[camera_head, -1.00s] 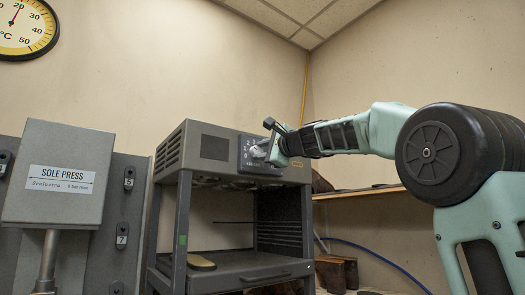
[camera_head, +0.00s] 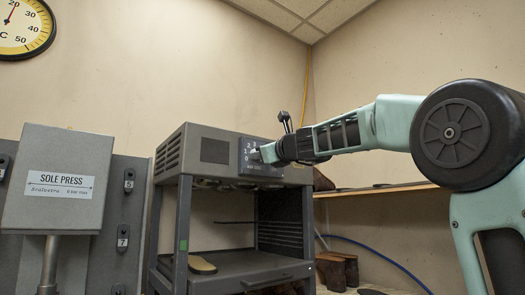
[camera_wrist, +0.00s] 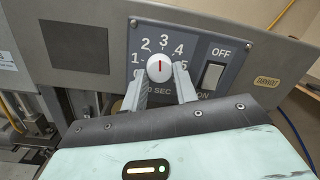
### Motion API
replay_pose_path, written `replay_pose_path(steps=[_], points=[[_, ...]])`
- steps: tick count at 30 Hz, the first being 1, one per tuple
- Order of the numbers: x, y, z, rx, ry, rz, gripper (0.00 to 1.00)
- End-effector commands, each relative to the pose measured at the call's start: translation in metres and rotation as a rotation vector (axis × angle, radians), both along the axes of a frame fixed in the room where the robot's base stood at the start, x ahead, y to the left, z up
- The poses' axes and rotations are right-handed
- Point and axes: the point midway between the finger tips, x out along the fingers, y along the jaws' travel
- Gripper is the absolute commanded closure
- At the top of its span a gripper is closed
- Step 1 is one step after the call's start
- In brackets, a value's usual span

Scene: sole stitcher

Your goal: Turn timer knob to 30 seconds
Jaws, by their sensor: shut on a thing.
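The timer knob (camera_wrist: 160,67) is a white round knob with a red line, on a dark dial panel (camera_wrist: 215,52) with white numerals. In the wrist view the red line points up, at about the numeral 3. "SEC" shows below, partly covered by my fingers. My gripper (camera_wrist: 160,77) has one grey finger on each side of the knob and is shut on it. In the head view my gripper (camera_head: 263,154) is at the panel on the upper front of the grey machine (camera_head: 213,150), hiding the knob.
An OFF/ON rocker switch (camera_wrist: 211,75) sits close to the right of the knob. A sole (camera_head: 201,265) lies in the machine's open bay. A sole press (camera_head: 60,180) stands at left. A wooden shelf (camera_head: 375,191) and blue hose (camera_head: 375,250) are at right.

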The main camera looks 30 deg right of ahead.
Motion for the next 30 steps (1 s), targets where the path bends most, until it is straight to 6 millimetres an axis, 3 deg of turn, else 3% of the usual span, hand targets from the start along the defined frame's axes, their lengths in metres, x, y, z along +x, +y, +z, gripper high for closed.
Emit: replay_pose_path(steps=[11, 27, 28, 30], points=[[0.0006, 0.0006, -0.0015, 0.159, 0.009, 0.000, 0.94], [0.0008, 0.0006, -0.0027, 0.181, 0.010, -0.001, 0.94], [0.0008, 0.0006, -0.0027, 0.181, 0.010, -0.001, 0.66], [0.0007, 0.0006, -0.0025, 0.181, 0.010, -0.001, 0.49]])
